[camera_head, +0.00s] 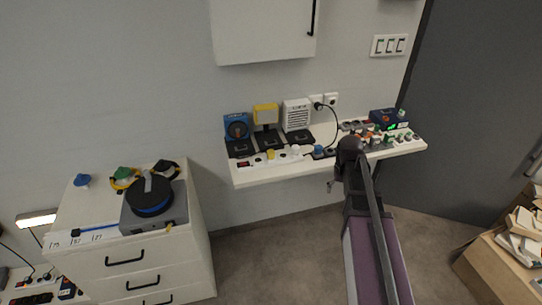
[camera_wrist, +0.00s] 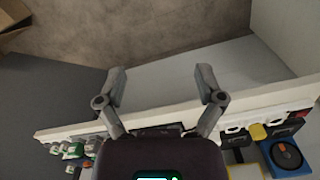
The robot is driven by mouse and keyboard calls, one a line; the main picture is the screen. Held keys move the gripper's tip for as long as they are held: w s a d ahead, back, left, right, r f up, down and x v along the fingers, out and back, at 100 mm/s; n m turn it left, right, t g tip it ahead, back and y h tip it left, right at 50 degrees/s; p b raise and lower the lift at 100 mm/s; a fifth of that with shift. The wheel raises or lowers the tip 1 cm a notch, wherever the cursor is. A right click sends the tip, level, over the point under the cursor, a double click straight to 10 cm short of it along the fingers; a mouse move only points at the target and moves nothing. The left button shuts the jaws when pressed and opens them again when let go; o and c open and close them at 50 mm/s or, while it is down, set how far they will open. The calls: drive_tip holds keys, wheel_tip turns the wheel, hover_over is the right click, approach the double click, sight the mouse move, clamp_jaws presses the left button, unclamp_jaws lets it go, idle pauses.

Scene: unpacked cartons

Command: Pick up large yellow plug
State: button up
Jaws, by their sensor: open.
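A yellow plug (camera_head: 270,154) sits on the white power strip along the front of the wall shelf in the head view. It also shows in the wrist view as a yellow knob (camera_wrist: 258,131) at the right, beside a blue device. My gripper (camera_wrist: 162,85) is open and empty, its two fingers apart above the shelf's front edge. The plug lies outside the fingers, to their right in the wrist view. In the head view my arm's end stands at the front of the shelf, right of the plug, and hides part of the gripper.
The shelf (camera_head: 245,178) also carries a blue device (camera_head: 236,127), a yellow box (camera_head: 265,113), a white vented box (camera_head: 296,115) and several small plugs. A drawer cabinet (camera_head: 185,255) with a dark round device (camera_head: 150,196) stands left. Cartons (camera_head: 500,270) lie right. Floor before the shelf looks clear.

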drive_tip(key=s+a, duration=0.3)
drive_tip(key=s, duration=0.9)
drive_tip(key=shift+s+a, duration=0.25)
drive_tip(key=shift+a, duration=0.1)
drive_tip(key=c, duration=0.4)
drive_tip(key=shift+d, duration=0.15)
